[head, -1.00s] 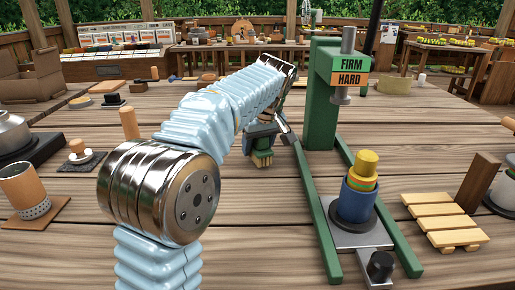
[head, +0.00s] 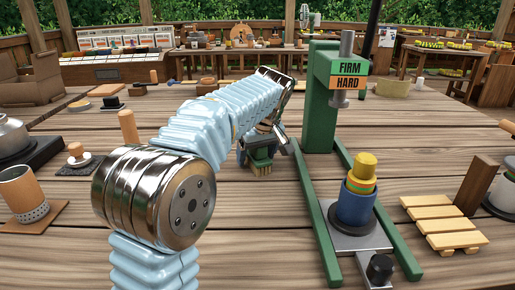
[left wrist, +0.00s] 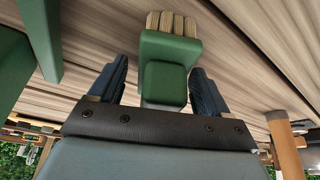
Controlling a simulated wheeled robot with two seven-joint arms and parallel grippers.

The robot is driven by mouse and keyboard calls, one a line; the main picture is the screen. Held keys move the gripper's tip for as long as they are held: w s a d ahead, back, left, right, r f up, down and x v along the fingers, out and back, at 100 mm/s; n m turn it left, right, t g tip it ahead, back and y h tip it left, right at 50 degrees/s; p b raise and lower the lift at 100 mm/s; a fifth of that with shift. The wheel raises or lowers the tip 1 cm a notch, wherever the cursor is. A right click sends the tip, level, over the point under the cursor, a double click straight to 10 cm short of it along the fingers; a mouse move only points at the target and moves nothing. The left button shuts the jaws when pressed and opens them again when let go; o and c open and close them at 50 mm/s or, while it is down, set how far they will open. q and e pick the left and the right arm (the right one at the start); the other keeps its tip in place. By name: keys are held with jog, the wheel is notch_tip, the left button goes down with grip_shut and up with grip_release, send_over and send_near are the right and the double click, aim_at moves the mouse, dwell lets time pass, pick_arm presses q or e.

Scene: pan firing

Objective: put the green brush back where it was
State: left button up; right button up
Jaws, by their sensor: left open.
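The green brush (head: 259,165) stands on the wooden table left of the green press, its pale bristles pointing down. In the left wrist view the brush (left wrist: 165,85) shows as a green block with a green grip, its bristles at the far end. My left gripper (head: 263,146) is above and around the brush. In the left wrist view my left gripper (left wrist: 160,68) is open, with a dark finger on each side of the grip and a gap visible on both sides. My right gripper is not in view.
The green press (head: 320,110), with its FIRM and HARD labels, stands just right of the brush, its rails running forward. A blue cylinder (head: 357,202) sits on the press plate. A wooden rack (head: 443,222) lies at right. Table left of the brush is fairly clear.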

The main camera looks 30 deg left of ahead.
pick_arm(q)
jog(key=v, duration=1.2)
jog(key=shift+r, duration=0.2)
